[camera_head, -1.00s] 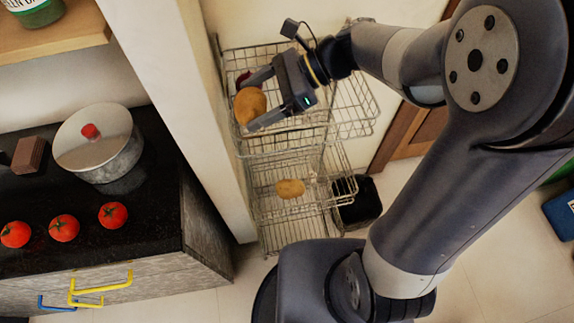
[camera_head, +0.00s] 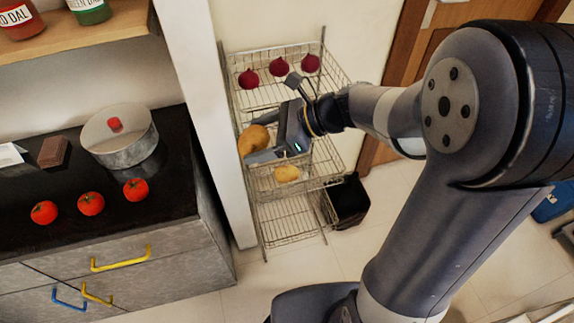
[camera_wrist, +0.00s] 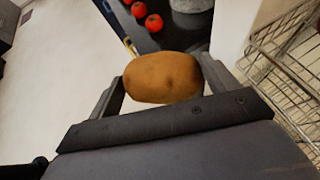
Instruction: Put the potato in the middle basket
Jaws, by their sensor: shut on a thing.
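My gripper (camera_head: 262,140) is shut on a brown potato (camera_head: 253,139). The potato also shows between the two fingers in the wrist view (camera_wrist: 162,77). In the head view it is at the left side of the wire rack, near the height of the middle basket (camera_head: 325,172). A second potato (camera_head: 287,173) lies in that middle basket, just below my gripper. I cannot tell whether the held potato is over the basket or in front of it. My gripper and wrist hide part of the basket.
The top basket (camera_head: 262,97) holds 3 beetroots (camera_head: 278,67). The bottom basket (camera_head: 285,220) looks empty. A black bin (camera_head: 346,203) stands right of the rack. A wall edge (camera_head: 205,130) and a counter (camera_head: 180,185) with tomatoes and a pot (camera_head: 120,140) are to the left.

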